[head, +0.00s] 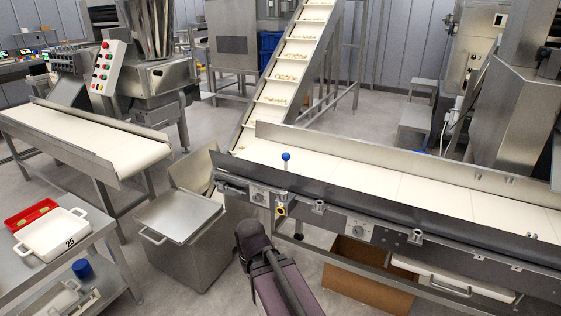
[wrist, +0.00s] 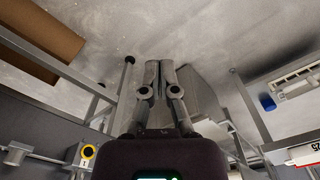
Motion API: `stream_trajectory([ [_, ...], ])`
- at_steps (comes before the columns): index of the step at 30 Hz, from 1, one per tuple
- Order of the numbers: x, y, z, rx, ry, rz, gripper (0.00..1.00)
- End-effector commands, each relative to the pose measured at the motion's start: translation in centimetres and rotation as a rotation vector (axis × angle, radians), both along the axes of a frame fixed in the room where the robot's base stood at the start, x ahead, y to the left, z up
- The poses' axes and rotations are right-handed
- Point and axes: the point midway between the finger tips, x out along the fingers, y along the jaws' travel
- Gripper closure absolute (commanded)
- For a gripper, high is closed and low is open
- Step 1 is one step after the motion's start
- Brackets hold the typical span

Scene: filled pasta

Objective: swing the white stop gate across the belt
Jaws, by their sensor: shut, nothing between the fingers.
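The white belt (head: 360,178) runs from the foot of the incline to the right edge in the head view. An upright lever with a blue ball knob (head: 286,157) stands at its near side. I cannot make out the white stop gate for certain against the white belt. In the wrist view my gripper (wrist: 166,66) is shut and empty, its two fingers side by side over the floor. It touches nothing that I can see. In the head view my arm rises at bottom centre, in front of the belt frame, and the fingers cannot be made out.
A lidded steel bin (head: 195,255) stands left of my arm. A cardboard box (head: 350,292) lies under the belt. A trolley (head: 110,232) holds white trays at left.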

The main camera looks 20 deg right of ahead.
Motion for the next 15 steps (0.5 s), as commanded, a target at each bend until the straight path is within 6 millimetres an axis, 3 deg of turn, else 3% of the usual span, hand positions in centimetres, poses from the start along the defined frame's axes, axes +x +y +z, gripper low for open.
stream_trajectory([
  [8, 0.7, -0.5, 0.0, -0.022, -0.014, 0.028, 1.00],
  [15, 4.4, -3.5, 0.3, -0.163, -0.076, 0.211, 1.00],
])
